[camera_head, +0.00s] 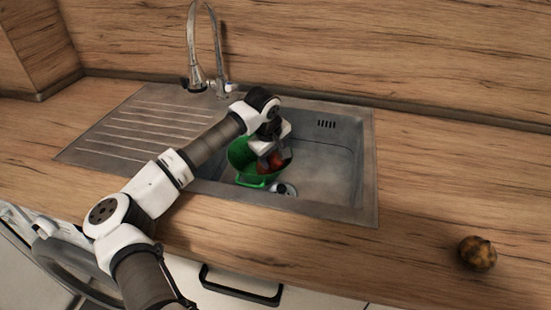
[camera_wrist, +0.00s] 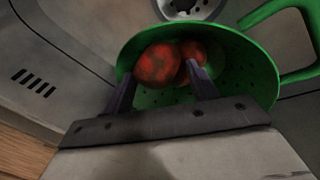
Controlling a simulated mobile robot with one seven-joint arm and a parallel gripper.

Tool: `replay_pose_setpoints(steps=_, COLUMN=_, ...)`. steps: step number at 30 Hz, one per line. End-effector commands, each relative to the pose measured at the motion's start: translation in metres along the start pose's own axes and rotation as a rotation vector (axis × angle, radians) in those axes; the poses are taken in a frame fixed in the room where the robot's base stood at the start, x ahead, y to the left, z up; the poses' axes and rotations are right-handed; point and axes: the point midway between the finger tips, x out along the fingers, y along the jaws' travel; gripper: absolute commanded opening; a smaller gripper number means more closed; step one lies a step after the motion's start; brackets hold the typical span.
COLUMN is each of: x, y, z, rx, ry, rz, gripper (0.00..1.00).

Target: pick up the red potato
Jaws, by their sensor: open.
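A red, dark-mottled potato (camera_wrist: 157,64) lies in a green colander (camera_wrist: 245,65) in the wrist view. A second reddish lump (camera_wrist: 192,50) sits against its right side, partly hidden by a finger. My gripper (camera_wrist: 160,72) is open, with one finger on each side of the nearer red potato; I cannot tell whether they touch it. In the head view my gripper (camera_head: 267,158) points down into the colander (camera_head: 241,154), with red (camera_head: 286,155) showing beside the fingers. The gripper hides part of the colander's contents.
The colander stands in a steel sink (camera_head: 325,178), whose walls surround the gripper. The drain (camera_head: 284,189) is beside the colander. A tap (camera_head: 198,75) rises behind. A brown mottled round item (camera_head: 477,253) lies on the wooden counter at right. The ribbed drainboard (camera_head: 130,130) is clear.

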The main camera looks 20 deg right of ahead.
Motion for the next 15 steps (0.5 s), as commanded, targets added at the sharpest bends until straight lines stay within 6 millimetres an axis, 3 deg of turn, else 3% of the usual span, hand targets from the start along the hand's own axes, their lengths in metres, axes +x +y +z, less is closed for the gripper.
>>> replay_pose_setpoints(steps=2, x=0.0007, y=-0.0004, z=0.0004, rx=0.000, ry=-0.001, rz=-0.001, gripper=0.55)
replay_pose_setpoints(steps=9, x=0.0004, y=-0.0004, z=0.0004, rx=0.000, ry=-0.001, rz=-0.001, gripper=0.24)
replay_pose_setpoints(steps=15, x=0.0002, y=-0.0003, z=0.0005, rx=0.000, ry=-0.002, rz=-0.002, gripper=0.22)
